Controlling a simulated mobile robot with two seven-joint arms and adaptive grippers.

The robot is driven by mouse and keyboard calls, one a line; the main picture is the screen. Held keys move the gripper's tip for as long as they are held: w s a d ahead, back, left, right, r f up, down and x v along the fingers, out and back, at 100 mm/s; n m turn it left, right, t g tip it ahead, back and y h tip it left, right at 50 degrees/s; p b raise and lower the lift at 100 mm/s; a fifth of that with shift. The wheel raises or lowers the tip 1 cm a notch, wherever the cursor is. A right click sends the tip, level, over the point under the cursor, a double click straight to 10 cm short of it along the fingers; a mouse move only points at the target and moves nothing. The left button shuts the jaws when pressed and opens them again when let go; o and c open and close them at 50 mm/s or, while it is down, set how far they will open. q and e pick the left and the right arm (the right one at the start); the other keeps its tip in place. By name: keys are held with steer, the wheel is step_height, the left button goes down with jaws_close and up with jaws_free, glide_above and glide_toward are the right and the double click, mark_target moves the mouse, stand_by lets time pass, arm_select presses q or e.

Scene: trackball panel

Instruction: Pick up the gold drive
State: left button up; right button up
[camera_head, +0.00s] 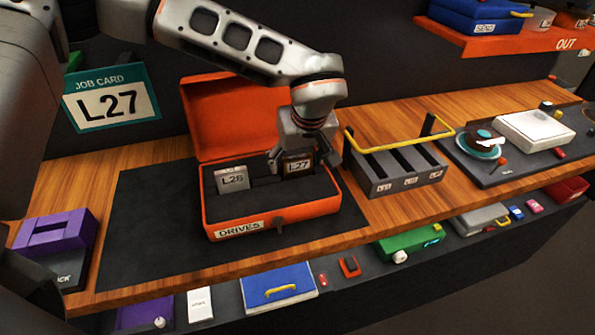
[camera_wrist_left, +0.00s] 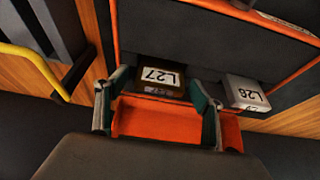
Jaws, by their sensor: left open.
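The gold drive, a dark brownish block labelled L27 (camera_head: 298,166), stands in the right part of the open orange DRIVES case (camera_head: 285,212). It also shows in the wrist view (camera_wrist_left: 160,76). A silver-grey drive labelled L26 (camera_head: 232,179) stands in the left part of the same case, with a dark gap between the two. My left gripper (camera_head: 303,157) is open directly above the gold drive. In the wrist view its fingertips (camera_wrist_left: 158,90) lie on either side of the drive, with no clear contact. My right gripper is not in view.
A dark rack with a yellow handle (camera_head: 400,174) stands close to the right of the case. The raised orange lid (camera_head: 225,120) is behind. A purple block (camera_head: 55,232) is at far left, and a job card reading L27 (camera_head: 110,98) is at the back.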

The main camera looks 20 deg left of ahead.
arm_select(q)
steer(key=shift+w+a+f, duration=0.1)
steer(key=shift+f, duration=0.2)
steer(key=c, duration=1.1)
steer(key=shift+r, duration=0.1)
